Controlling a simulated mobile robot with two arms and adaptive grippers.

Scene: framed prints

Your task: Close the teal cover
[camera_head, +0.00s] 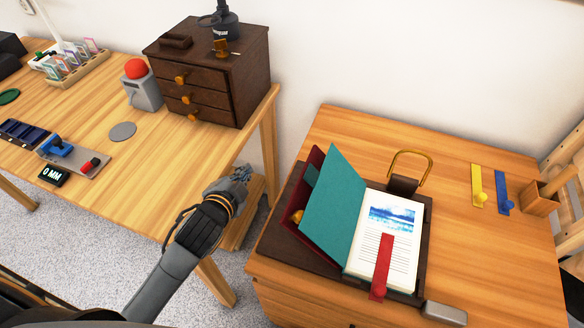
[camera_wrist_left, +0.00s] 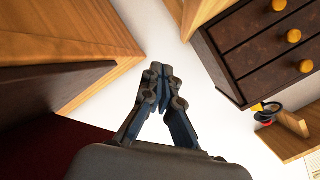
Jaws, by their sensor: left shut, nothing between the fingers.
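The teal cover (camera_head: 333,205) stands raised at a slant on the left side of an open book in the head view. Its maroon outer side (camera_head: 308,190) faces left. The book's page (camera_head: 388,238) lies face up with a picture and lines of text, and a red ribbon (camera_head: 381,266) lies down it. My left gripper (camera_head: 240,174) is shut and empty, left of the book and apart from the cover, over the gap between the tables. The wrist view shows its fingertips (camera_wrist_left: 160,72) together; a dark red surface (camera_wrist_left: 60,145) fills the lower left. My right gripper is not in view.
A brown drawer cabinet (camera_head: 212,75) stands on the left table (camera_head: 160,160). A brass loop (camera_head: 411,165) stands behind the book. Yellow (camera_head: 478,186) and blue (camera_head: 502,193) strips lie on the right table, and a grey block (camera_head: 444,313) sits at its front edge.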

